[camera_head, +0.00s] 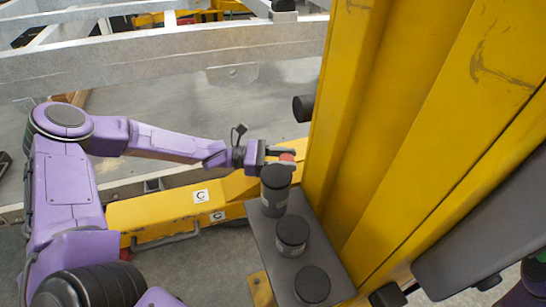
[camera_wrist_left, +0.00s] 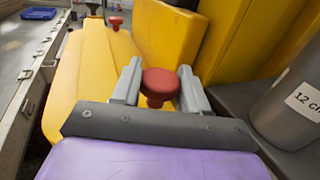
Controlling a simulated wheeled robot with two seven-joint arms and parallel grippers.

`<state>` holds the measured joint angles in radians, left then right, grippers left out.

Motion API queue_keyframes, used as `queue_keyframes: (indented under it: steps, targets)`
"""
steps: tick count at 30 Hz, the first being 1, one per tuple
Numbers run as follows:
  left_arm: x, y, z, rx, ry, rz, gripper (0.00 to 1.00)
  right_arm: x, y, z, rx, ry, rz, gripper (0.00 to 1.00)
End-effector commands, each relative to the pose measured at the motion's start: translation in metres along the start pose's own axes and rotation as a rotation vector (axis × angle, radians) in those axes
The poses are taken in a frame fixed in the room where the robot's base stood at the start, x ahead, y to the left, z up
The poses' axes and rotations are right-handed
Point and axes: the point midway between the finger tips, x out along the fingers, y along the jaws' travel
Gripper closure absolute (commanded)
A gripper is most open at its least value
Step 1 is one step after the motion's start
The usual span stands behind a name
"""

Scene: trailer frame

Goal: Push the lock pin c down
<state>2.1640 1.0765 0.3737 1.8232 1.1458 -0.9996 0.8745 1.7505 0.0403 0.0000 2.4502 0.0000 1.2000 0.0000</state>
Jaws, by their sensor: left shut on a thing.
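The lock pin c shows as a red round knob (camera_wrist_left: 160,82) on a yellow beam (camera_wrist_left: 85,75). In the head view the knob (camera_head: 287,157) is partly hidden behind a dark cylinder. My left gripper (camera_head: 285,156) reaches it from the left. In the left wrist view, the two grey fingers of my left gripper (camera_wrist_left: 160,88) stand on either side of the knob and are shut on it. My right gripper is not in view.
Several dark cylinders, including a tall one (camera_head: 275,190), stand on a grey shelf (camera_head: 262,235) close to my left gripper. A tall yellow post (camera_head: 400,120) rises to the right. Another red knob (camera_wrist_left: 115,21) stands farther along. Grey frame rails (camera_head: 150,65) cross the back.

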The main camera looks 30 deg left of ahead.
Motion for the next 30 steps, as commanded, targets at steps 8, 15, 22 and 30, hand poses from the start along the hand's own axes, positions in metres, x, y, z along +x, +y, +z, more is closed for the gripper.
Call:
queue_keyframes:
  steps: [8, 15, 22, 30]
  targets:
    - [0.001, -0.005, -0.028, -0.003, 0.003, -0.012, 1.0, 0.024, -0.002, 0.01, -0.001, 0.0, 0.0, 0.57]
    - [0.001, -0.006, -0.029, -0.005, 0.006, -0.014, 0.34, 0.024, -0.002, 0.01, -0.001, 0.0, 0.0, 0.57]
    - [-0.002, -0.002, -0.028, -0.005, 0.001, -0.006, 0.34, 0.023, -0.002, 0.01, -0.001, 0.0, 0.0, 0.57]
    - [-0.043, 0.001, -0.023, -0.003, -0.008, 0.005, 0.34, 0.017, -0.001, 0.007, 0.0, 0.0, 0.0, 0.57]
